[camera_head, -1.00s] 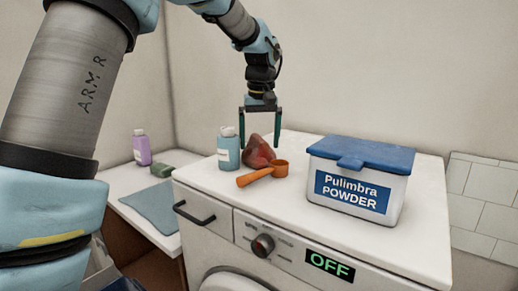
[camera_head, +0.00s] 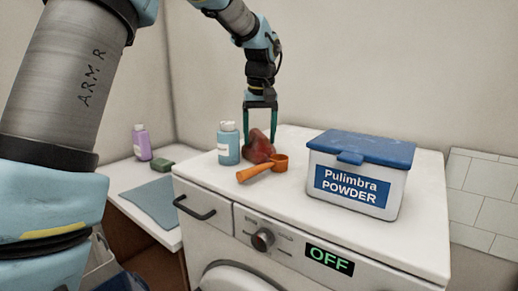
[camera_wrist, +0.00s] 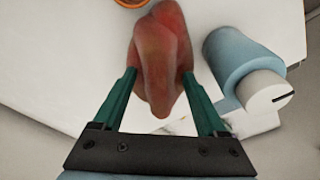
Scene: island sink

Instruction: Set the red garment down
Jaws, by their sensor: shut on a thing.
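The red garment (camera_head: 258,148) is a crumpled bundle on top of the white washing machine (camera_head: 330,228), between the blue bottle and the orange scoop. My gripper (camera_head: 260,134) reaches down from above and is shut on the garment, one finger on each side. In the wrist view the garment (camera_wrist: 160,55) fills the space between the green fingers (camera_wrist: 160,95). Its underside seems to touch the machine top, though the scoop hides part of its front edge.
The blue bottle (camera_head: 228,146) stands close left of the garment. The orange scoop (camera_head: 262,170) lies just in front. A Pulimbra powder box (camera_head: 352,180) with a blue lid stands to the right. A lower counter at left holds a purple bottle (camera_head: 142,143), a green block (camera_head: 162,165) and a blue cloth (camera_head: 152,202).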

